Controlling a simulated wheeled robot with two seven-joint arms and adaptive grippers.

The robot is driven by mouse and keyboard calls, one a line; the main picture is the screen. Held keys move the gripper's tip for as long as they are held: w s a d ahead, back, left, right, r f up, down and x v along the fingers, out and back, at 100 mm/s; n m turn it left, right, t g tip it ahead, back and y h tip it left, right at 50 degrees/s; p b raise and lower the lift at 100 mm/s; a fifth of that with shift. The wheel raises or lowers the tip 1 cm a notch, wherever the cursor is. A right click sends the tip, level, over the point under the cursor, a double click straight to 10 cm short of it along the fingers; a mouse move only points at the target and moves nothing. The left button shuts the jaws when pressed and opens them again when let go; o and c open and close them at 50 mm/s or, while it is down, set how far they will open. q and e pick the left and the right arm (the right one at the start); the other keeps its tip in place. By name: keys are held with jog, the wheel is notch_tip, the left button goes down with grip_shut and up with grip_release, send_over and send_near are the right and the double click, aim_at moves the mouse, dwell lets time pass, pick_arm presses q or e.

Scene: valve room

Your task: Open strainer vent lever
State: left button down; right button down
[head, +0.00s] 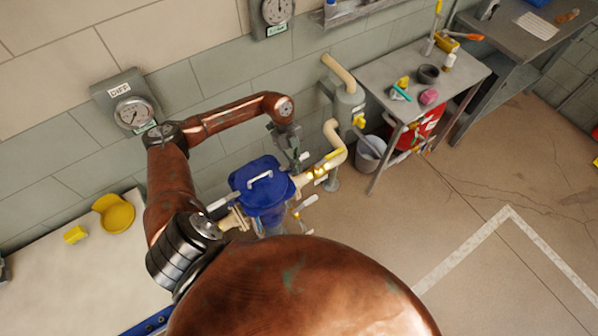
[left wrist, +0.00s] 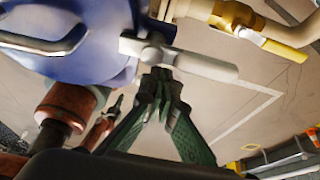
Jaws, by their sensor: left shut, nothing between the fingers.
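The strainer is a blue lidded vessel (head: 262,188) with a pale lid handle, below the middle of the head view. Its blue body fills the upper left of the left wrist view (left wrist: 70,45). A white lever (left wrist: 195,62) sticks out beside the blue body in the left wrist view, roughly level in the picture. My left gripper (head: 293,162) is at the strainer's upper right in the head view. In the wrist view its dark green fingers (left wrist: 160,78) come together just below the lever, empty. I cannot tell whether they touch it.
A cream pipe (head: 336,142) with a yellow section runs right from the strainer, with other white levers nearby. A bucket (head: 370,153) stands by a metal table (head: 385,70) holding small items. A gauge (head: 131,112) hangs on the wall. Open floor lies right.

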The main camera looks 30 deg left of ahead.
aim_at(305, 205)
pick_arm(q)
jog(key=s+d+f+p, duration=0.1)
jog(key=s+d+f, duration=0.1)
jog(key=d+f, duration=0.4)
jog(key=shift+s+d+f, duration=0.2)
jog(key=shift+s+f, duration=0.15)
jog(key=shift+f, duration=0.25)
